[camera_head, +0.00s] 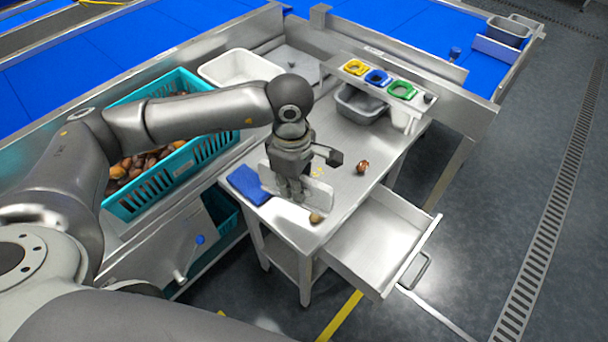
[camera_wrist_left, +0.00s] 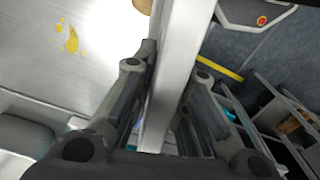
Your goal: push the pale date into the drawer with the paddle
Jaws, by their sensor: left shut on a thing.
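My left gripper (camera_head: 290,192) is shut on the paddle (camera_head: 318,193), a flat metal plate held on edge low over the steel table. In the left wrist view the paddle (camera_wrist_left: 178,70) runs between the two fingers (camera_wrist_left: 165,110). The pale date (camera_head: 316,217), small and tan, lies on the table near its front edge, just in front of the paddle. I cannot tell if they touch. A tan piece of it shows at the top of the left wrist view (camera_wrist_left: 143,5). The drawer (camera_head: 375,232) is pulled open to the right of the date and looks empty. My right gripper is out of view.
A reddish-brown date (camera_head: 362,167) lies farther back on the table. A blue cloth (camera_head: 249,184) lies left of the paddle. Yellow smears (camera_wrist_left: 70,38) mark the tabletop. A teal crate (camera_head: 190,161) of dates stands left; yellow, blue and green rings (camera_head: 377,77) sit at the back.

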